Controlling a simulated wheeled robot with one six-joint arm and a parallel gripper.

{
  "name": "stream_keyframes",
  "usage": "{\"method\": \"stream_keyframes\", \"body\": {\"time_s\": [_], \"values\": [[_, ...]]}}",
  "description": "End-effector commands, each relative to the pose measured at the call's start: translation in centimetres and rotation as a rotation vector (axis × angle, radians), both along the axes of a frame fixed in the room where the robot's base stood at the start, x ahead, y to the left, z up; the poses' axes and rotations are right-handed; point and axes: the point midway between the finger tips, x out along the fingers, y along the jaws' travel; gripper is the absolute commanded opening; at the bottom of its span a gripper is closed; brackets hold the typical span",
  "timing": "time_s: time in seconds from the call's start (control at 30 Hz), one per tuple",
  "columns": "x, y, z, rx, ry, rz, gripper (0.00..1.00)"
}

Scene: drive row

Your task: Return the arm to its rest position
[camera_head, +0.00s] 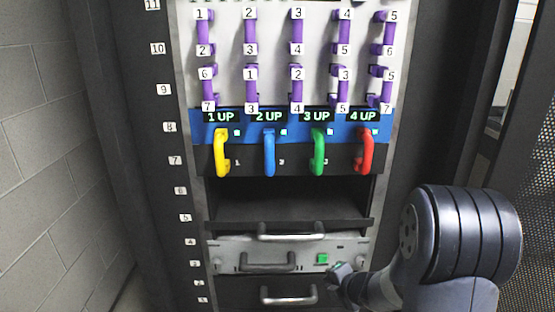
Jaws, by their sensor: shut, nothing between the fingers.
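My arm comes in from the lower right, with a large dark grey joint in front of the rack's right post. My gripper (342,272) is low at the right, in front of the lower drawers, close to a green square button (322,258). It is small and partly hidden by my own wrist. Its fingers look shut and empty. I cannot tell whether it touches the panel.
The rack holds yellow (221,152), blue (269,152), green (319,152) and red (367,152) handles under lit "UP" displays. Purple handles fill the rows above. Below are a dark open bay (288,200) and drawers with bar handles (290,231). A brick wall (40,150) stands left.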

Motion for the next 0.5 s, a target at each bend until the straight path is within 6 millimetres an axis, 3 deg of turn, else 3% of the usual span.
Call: {"method": "stream_keyframes", "body": {"time_s": [0.2,0.5], "values": [[-2.6,0.0,-0.2,0.000,-0.001,-0.001,0.00],[-3.8,0.0,-0.1,-0.001,0.000,-0.001,0.00]]}}
